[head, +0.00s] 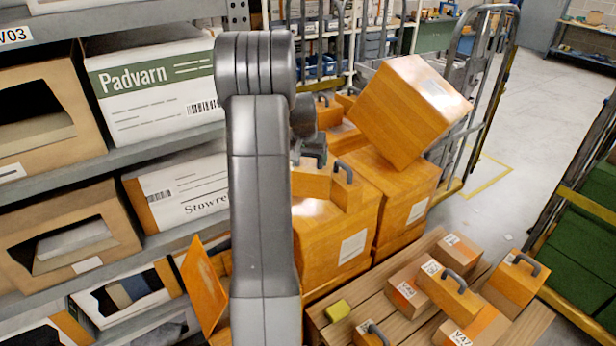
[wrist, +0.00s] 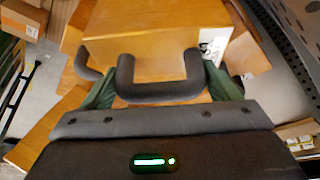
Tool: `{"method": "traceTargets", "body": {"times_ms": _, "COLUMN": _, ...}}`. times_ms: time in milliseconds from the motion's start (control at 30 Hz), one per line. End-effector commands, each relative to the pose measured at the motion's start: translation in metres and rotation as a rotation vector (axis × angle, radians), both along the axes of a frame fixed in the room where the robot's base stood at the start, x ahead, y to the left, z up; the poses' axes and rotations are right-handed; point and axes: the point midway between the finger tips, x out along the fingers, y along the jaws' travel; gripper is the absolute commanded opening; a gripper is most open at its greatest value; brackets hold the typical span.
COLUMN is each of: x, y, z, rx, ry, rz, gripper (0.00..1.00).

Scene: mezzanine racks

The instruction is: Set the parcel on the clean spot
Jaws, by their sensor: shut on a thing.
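In the wrist view my gripper (wrist: 160,90) has its green fingers at the two sides of a dark grey U-shaped handle. It is shut on this handle of an orange parcel (wrist: 150,45) with a white label at its right edge. In the head view my arm hides most of the gripper, and a small orange parcel (head: 312,183) with a grey handle shows just below the wrist, over larger orange boxes. I cannot tell whether the held parcel touches them. I cannot make out a marked clean spot; bare slats (head: 400,325) show on the wooden pallet at lower right.
Several labelled orange parcels (head: 447,292) and a small yellow-green block (head: 337,310) lie on the pallet. A large box (head: 410,110) sits tilted on the stack behind. Shelves with cartons (head: 155,90) stand left. A cage trolley (head: 485,80) stands behind; open floor (head: 490,220) lies right.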

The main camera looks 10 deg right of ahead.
Motion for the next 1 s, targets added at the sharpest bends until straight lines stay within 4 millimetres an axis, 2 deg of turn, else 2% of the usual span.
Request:
{"method": "traceTargets", "body": {"times_ms": 100, "x": 0.000, "y": 0.000, "z": -0.017, "rx": -0.002, "ry": 0.001, "rz": 0.001, "gripper": 0.20}}
{"method": "traceTargets", "body": {"times_ms": 267, "x": 0.001, "y": 0.000, "z": -0.028, "rx": -0.002, "ry": -0.003, "rz": 0.001, "gripper": 0.20}}
{"method": "traceTargets", "body": {"times_ms": 567, "x": 0.000, "y": 0.000, "z": -0.067, "rx": -0.002, "ry": -0.001, "rz": 0.002, "gripper": 0.20}}
{"method": "traceTargets", "body": {"times_ms": 967, "x": 0.001, "y": 0.000, "z": -0.075, "rx": -0.001, "ry": -0.004, "rz": 0.001, "gripper": 0.20}}
{"method": "traceTargets", "body": {"times_ms": 1000, "x": 0.000, "y": 0.000, "z": -0.076, "rx": -0.001, "ry": -0.002, "rz": 0.001, "gripper": 0.84}}
